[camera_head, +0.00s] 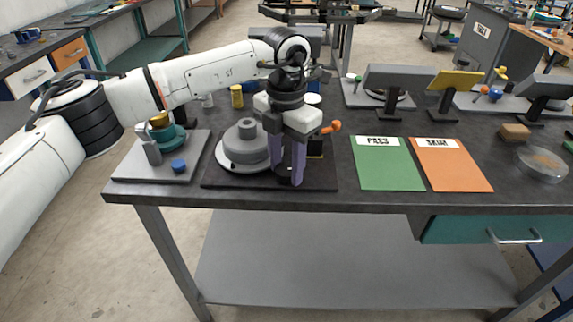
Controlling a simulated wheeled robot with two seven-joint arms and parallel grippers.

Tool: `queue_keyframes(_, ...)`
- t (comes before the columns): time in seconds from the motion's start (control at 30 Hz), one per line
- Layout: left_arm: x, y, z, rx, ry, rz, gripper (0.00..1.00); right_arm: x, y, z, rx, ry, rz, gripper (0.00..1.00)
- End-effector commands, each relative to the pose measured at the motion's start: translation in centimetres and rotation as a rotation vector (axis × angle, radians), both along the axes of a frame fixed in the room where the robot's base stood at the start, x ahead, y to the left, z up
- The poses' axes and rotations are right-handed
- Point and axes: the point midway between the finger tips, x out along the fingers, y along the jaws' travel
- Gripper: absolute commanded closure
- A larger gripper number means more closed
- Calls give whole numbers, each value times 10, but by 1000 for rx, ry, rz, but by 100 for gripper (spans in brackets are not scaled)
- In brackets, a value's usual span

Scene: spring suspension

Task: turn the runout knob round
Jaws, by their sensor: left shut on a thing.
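My left gripper (291,176) points straight down over the dark base plate (222,184) near the front of the bench. Its two purple fingers are shut on a small dark knob (285,178) low at the plate's front; the fingers hide much of it. To the left of the fingers, on the same plate, stands a grey stepped round part (243,150) with a short upright hub. An orange-tipped lever (331,127) sticks out to the right behind the gripper. My right gripper is not in view.
A grey plate (190,176) with a teal and brass fixture and a blue knob stands to the left. Tilted screens (398,77) stand behind. A clear dish (541,165) sits far right.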

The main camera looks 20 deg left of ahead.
Motion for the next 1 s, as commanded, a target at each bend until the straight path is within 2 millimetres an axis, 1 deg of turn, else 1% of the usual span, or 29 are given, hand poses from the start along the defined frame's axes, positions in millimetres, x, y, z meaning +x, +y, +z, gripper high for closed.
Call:
queue_keyframes(0.2, 0, 0, 0, -1, -1, -203, 84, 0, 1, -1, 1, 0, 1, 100)
queue_keyframes(0.5, 1, 0, 0, -1, -1, -437, 84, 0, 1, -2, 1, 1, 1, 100)
queue_keyframes(0.7, 1, 1, 1, -1, -1, -540, 84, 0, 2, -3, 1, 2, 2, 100)
queue_keyframes(1.0, 1, 1, 1, -1, -1, -607, 84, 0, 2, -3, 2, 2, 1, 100)
